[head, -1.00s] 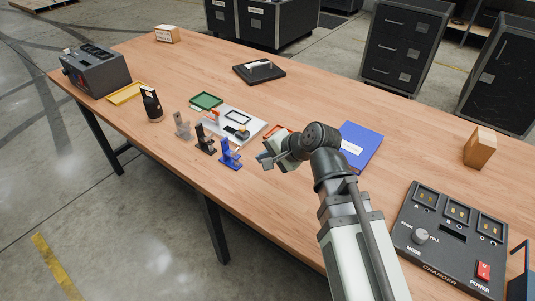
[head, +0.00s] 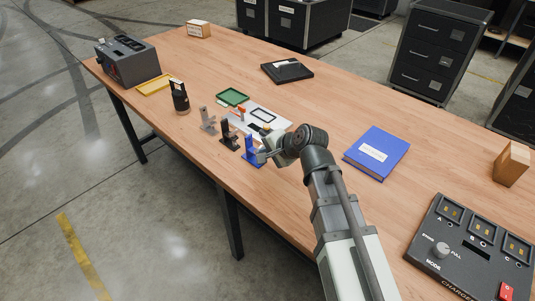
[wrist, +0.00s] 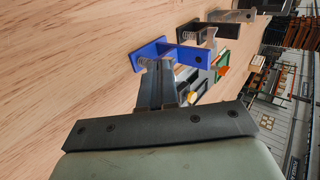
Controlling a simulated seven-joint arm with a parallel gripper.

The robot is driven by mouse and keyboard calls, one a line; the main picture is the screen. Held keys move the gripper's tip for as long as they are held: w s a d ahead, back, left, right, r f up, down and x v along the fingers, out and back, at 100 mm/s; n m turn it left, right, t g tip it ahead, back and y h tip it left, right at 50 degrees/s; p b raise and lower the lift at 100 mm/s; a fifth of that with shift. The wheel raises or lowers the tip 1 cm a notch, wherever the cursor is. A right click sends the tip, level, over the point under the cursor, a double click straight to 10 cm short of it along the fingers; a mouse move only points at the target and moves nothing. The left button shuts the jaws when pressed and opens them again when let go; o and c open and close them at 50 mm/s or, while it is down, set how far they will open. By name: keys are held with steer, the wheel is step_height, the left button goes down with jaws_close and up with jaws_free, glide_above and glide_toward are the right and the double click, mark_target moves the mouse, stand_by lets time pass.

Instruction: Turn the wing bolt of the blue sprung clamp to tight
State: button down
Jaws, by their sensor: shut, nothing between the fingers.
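The blue sprung clamp (head: 251,152) stands on the table near its front edge, at the right end of a row of three similar clamps. In the wrist view the blue clamp (wrist: 178,52) is just beyond my fingertips, with a coil spring at its base. My gripper (head: 264,155) is shut and empty, its tips at or right beside the blue clamp. In the wrist view the shut fingers (wrist: 162,70) overlap the clamp's lower part, so I cannot tell whether they touch it. The wing bolt is not clearly distinguishable.
A black clamp (head: 229,135) and a grey clamp (head: 208,120) stand close to the left. Behind are a pale tray (head: 281,122) with small parts and a green tray (head: 232,97). A blue binder (head: 377,153) lies to the right. The table between binder and charger (head: 470,245) is clear.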

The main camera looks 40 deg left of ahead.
mark_target(254, 152)
steer(key=shift+s+a+m+t, duration=0.1)
steer(key=shift+s+m+t, duration=0.2)
steer(key=shift+m+t, duration=0.5)
stand_by(0.4)
steer(key=shift+s+m+t, duration=0.25)
steer(key=shift+m+t, duration=0.15)
steer(key=shift+m, duration=0.3)
steer(key=m+t, duration=0.1)
steer(key=a+m+t+h, duration=0.1)
steer(key=m, duration=0.1)
steer(key=shift+s, duration=0.35)
steer(key=m+t+h, duration=0.1)
steer(key=a+m+t+h, duration=0.1)
steer(key=m, duration=0.1)
steer(key=m+t+h, duration=0.1)
steer(key=m, duration=0.1)
steer(key=shift+s+a, duration=0.15)
steer(key=shift+s, duration=0.2)
steer(key=shift+a, duration=0.35)
